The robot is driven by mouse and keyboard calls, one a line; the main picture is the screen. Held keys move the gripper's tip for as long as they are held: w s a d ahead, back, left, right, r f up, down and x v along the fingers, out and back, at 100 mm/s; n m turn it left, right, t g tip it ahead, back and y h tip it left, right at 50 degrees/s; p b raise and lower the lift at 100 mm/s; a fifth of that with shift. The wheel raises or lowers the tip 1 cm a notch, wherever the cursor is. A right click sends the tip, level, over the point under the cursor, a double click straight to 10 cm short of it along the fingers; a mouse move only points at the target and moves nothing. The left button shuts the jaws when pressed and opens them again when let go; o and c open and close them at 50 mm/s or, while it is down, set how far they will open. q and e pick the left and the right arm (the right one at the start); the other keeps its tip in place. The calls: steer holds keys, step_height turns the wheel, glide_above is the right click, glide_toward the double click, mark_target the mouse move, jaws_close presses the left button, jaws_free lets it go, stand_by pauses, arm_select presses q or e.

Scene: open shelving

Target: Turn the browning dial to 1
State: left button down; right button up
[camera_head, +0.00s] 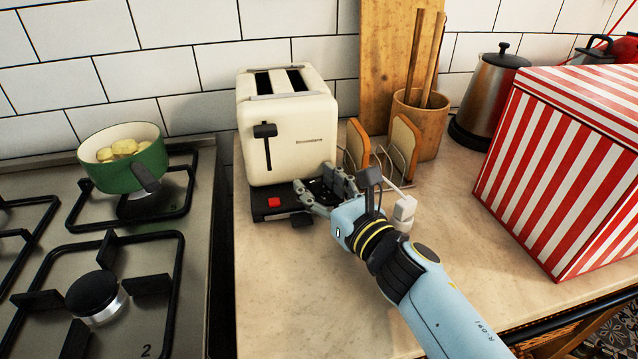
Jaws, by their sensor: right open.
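The cream toaster (290,125) stands on the counter, with two slots on top and a black lever (265,131) on its front. Its black base (270,190) sticks out at the front and carries a red button (274,202). My right gripper (318,192) is open, low at the right part of this base, with its fingers spread over it. The browning dial cannot be made out; the fingers cover that part of the base. I cannot tell whether they touch anything. My left gripper is not in view.
A rack with bread slices (403,148) stands right of the toaster, close to my right gripper. Behind are a utensil holder (420,122) and a kettle (488,98). A striped box (560,170) fills the right. A green pan (140,170) sits on the stove.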

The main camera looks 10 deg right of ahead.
jaws_close()
steer(key=shift+d+r+n+g+y+p, duration=0.1)
steer(key=shift+d+n+g+y+p, duration=0.1)
steer(key=shift+n+g+y+p, duration=0.4)
steer(key=shift+n+g+y, duration=0.6)
steer(key=shift+n+y, duration=0.4)
steer(key=shift+y, duration=0.6)
jaws_free()
steer(key=shift+h, duration=0.3)
